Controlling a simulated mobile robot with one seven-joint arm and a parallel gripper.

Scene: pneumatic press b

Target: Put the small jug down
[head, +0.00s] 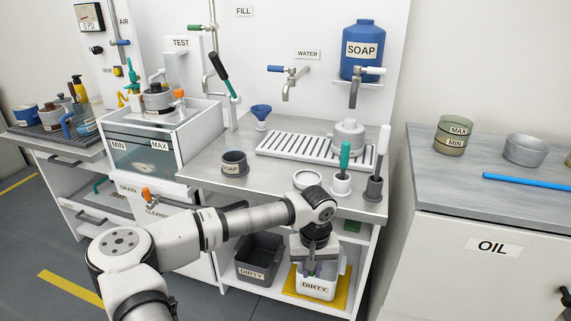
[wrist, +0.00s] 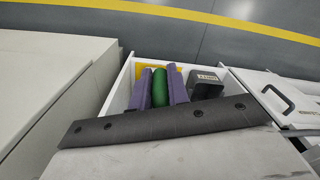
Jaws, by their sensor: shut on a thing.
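The OIL cabinet (head: 480,215) is at right.

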